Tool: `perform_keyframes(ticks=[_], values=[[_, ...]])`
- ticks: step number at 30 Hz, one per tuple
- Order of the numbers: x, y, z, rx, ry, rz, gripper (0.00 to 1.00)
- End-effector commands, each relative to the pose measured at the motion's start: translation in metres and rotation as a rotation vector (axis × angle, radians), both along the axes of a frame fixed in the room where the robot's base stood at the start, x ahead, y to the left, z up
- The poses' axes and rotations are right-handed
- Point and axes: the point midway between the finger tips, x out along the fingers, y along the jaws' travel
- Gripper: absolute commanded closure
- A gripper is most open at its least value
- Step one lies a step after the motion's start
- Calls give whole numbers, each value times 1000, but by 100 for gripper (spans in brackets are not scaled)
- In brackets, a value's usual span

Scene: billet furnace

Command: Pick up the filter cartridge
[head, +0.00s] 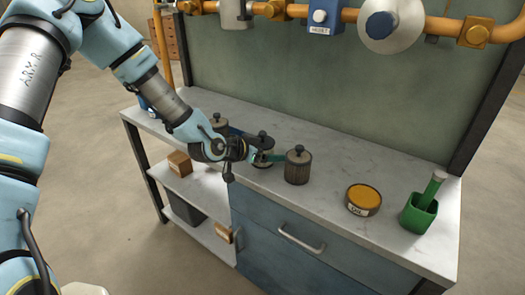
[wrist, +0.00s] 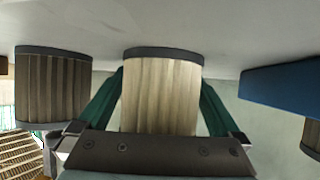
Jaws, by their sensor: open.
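Three brown pleated filter cartridges with dark caps and top knobs stand upright on the grey-white counter (head: 330,175): a near one (head: 298,167), a middle one (head: 264,143) and a far one (head: 219,126). My gripper (head: 260,157) is at the middle cartridge, reaching in from the left and hiding part of it. In the wrist view, which appears upside down, a cartridge (wrist: 160,95) stands between the green fingers of my open gripper (wrist: 162,80). I cannot tell whether the fingers touch it. Another cartridge (wrist: 52,90) is close beside the left finger.
A blue object (wrist: 285,85) lies near the right finger in the wrist view. An orange-topped tin (head: 363,199) and a green cup (head: 418,213) stand on the counter's right. An orange pipe with valves (head: 440,27) runs above. A shelf with a wooden block (head: 180,163) is lower left.

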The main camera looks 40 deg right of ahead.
Motion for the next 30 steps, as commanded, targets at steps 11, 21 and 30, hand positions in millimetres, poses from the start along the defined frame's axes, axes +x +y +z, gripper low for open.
perform_keyframes(ticks=[11, 21, 30], values=[[0, 0, 0, 0, 0, 0, 31], [0, 0, 0, 0, 0, 0, 70], [0, 0, 2, -1, -1, 0, 78]])
